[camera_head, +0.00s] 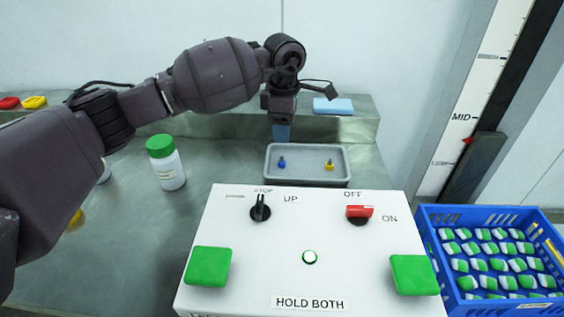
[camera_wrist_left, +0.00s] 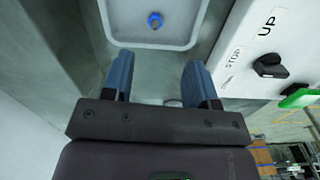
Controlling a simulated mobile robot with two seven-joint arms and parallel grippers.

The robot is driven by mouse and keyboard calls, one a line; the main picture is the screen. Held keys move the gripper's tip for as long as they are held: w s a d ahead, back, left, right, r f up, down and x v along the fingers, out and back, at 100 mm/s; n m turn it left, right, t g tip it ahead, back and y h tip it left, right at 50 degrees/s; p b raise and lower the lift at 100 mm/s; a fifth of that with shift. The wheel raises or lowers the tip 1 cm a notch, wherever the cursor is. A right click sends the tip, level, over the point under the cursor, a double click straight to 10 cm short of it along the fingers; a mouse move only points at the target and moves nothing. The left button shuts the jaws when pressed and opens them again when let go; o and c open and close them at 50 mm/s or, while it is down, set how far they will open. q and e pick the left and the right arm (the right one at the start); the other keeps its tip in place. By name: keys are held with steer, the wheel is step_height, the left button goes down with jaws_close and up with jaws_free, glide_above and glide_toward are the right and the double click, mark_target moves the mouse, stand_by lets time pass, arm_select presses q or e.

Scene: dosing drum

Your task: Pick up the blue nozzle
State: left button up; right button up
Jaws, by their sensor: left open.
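The blue nozzle (camera_head: 281,162) stands in the left part of a grey tray (camera_head: 308,181) in the head view. In the left wrist view the blue nozzle (camera_wrist_left: 155,20) shows near the top, inside the tray (camera_wrist_left: 192,38). A yellow nozzle (camera_head: 329,164) stands in the tray's right part. My left gripper (camera_head: 281,132) is above the tray's back edge, near the blue nozzle but apart from it. In the wrist view its blue fingers (camera_wrist_left: 161,78) are spread, with nothing held between them. My right gripper is not in view.
A white control box (camera_head: 309,225) with green pads stands in front of the tray. A green-capped bottle (camera_head: 166,168) stands left of the tray. A blue crate (camera_head: 431,220) of green-and-white items is at right.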

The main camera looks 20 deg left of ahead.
arm_select(q)
glide_above(282, 158)
steer(key=f, duration=0.4)
steer(key=shift+s+d+f+b, duration=0.15)
steer(key=shift+d+f+b, duration=0.05)
steer(key=shift+f+b, duration=0.15)
steer(key=shift+w+a+f+b, duration=0.15)
steer(key=shift+f+b, duration=0.05)
steer(key=shift+f, duration=1.2)
steer(key=shift+w+a+f+b, duration=0.1)
steer(key=shift+w+f+b, duration=0.1)
steer(key=shift+f, duration=1.15)
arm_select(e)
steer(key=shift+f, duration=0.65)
arm_select(q)
steer(key=shift+r, duration=0.1)
jaws_close()
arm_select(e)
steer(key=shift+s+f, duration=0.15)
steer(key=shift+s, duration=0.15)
